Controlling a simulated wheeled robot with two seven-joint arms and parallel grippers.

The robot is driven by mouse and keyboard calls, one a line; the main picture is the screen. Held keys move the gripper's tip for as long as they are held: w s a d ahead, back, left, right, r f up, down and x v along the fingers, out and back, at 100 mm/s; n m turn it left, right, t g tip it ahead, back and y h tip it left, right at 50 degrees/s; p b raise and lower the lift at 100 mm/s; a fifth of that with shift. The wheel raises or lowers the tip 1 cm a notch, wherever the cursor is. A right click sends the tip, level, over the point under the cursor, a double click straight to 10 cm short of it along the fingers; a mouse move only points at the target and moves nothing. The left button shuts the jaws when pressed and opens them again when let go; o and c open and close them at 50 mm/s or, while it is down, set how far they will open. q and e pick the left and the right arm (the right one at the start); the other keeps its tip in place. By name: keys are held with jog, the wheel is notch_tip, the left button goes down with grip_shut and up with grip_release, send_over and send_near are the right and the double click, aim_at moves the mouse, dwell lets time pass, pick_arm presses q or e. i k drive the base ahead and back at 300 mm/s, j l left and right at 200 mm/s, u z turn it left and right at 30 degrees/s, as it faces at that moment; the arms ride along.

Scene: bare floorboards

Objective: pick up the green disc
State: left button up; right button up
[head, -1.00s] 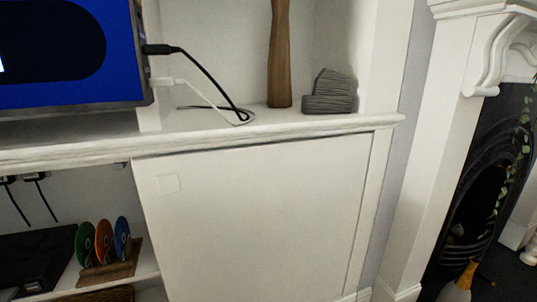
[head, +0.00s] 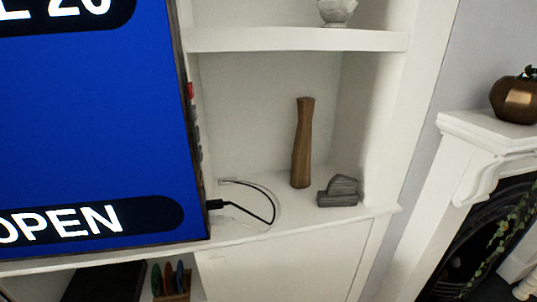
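The green disc (head: 157,280) stands on edge at the bottom of the head view, on the lower shelf under the screen. It is the leftmost of three discs in a wooden rack (head: 173,297). An orange disc (head: 168,279) and a blue disc (head: 180,277) stand beside it to the right. The lower part of the rack is cut off by the frame's bottom edge. Neither of my grippers shows in the head view.
A large blue screen (head: 90,140) stands above the discs at left. The cabinet ledge (head: 290,224) holds a wooden vase (head: 302,145), a grey stone-like ornament (head: 339,191) and a black cable (head: 262,196). A closed white cabinet panel (head: 290,268) lies right of the discs. A fireplace (head: 480,245) is at right.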

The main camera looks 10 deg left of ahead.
aim_at(156, 274)
jog(key=u, duration=1.25)
